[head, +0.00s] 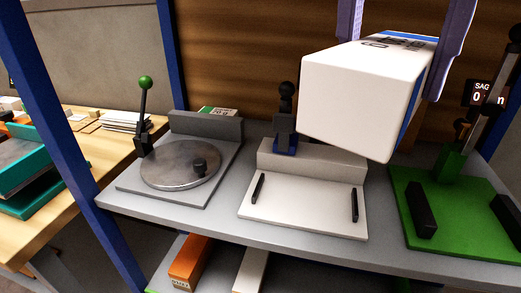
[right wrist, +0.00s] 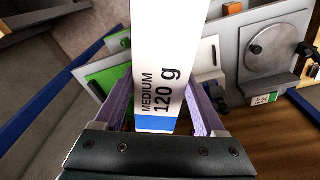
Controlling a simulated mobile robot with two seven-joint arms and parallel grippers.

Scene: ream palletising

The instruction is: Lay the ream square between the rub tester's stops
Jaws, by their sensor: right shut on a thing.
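The ream (head: 360,95) is a white block with a blue band, held up in the air in the head view. My right gripper (head: 395,66) is shut on it, its purple fingers on either side. In the right wrist view the ream (right wrist: 160,60) reads "MEDIUM 120 g" between the fingers. What looks like the rub tester (head: 300,205) is the white plate on the grey bench, with two thin black stops, left (head: 258,187) and right (head: 354,205), and a raised block behind. The ream is above and behind its right part, apart from it. My left gripper is out of view.
A round-disc device (head: 180,165) with a green-knobbed lever stands left of the plate. A green device (head: 455,225) with black blocks stands right, near a display (head: 487,93) reading "SAG". A dark upright post (head: 285,115) rises behind the plate. The plate's top is clear.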

